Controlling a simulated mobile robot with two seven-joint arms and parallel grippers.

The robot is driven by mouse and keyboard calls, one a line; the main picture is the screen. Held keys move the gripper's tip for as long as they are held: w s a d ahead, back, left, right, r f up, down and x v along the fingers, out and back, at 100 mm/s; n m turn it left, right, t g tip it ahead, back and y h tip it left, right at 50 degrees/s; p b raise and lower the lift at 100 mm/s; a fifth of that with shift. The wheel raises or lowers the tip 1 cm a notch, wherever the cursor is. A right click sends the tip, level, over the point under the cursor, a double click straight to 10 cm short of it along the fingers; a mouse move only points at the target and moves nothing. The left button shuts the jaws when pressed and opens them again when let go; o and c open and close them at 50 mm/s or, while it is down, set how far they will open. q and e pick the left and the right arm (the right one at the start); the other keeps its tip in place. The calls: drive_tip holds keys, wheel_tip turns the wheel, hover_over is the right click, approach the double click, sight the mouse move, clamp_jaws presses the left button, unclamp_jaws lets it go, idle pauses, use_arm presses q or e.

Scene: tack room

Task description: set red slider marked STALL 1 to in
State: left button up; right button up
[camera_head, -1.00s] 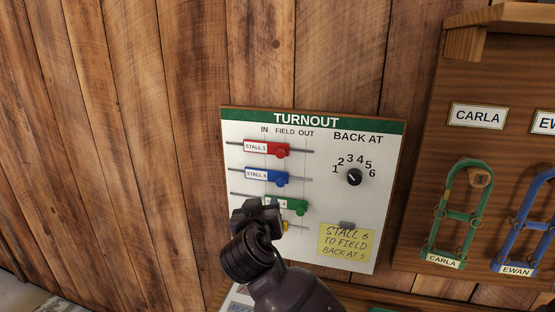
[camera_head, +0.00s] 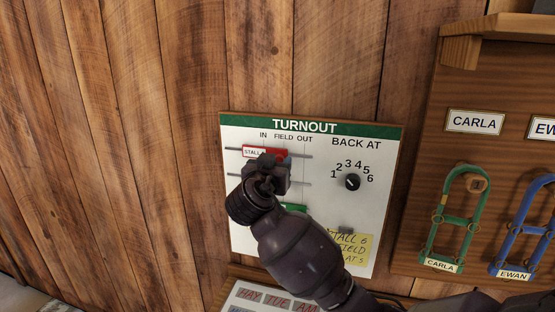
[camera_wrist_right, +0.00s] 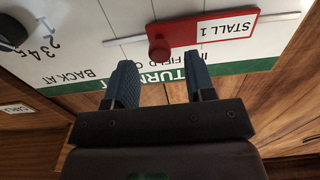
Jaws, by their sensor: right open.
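The red slider marked STALL 1 (camera_head: 252,152) sits on the top rail of the white TURNOUT board (camera_head: 390,145). Its red end is under the FIELD heading, partly behind my right gripper (camera_head: 267,168). In the right wrist view the red slider (camera_wrist_right: 222,27) shows its label upside down and its round red knob (camera_wrist_right: 158,49). My right gripper (camera_wrist_right: 163,80) is open and empty there. Its two dark fingers point towards the board, and the knob shows just beyond the gap between their tips. I cannot tell whether they touch anything. My left gripper is out of view.
My right arm hides the blue slider and most of the green slider (camera_head: 294,208). A black BACK AT dial (camera_head: 352,182) and a yellow note (camera_head: 358,248) are to the right. A rack with a green halter (camera_head: 457,215) and a blue halter (camera_head: 520,225) stands further right.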

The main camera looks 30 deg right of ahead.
drive_tip(key=shift+x, duration=1.05)
clamp_jaws()
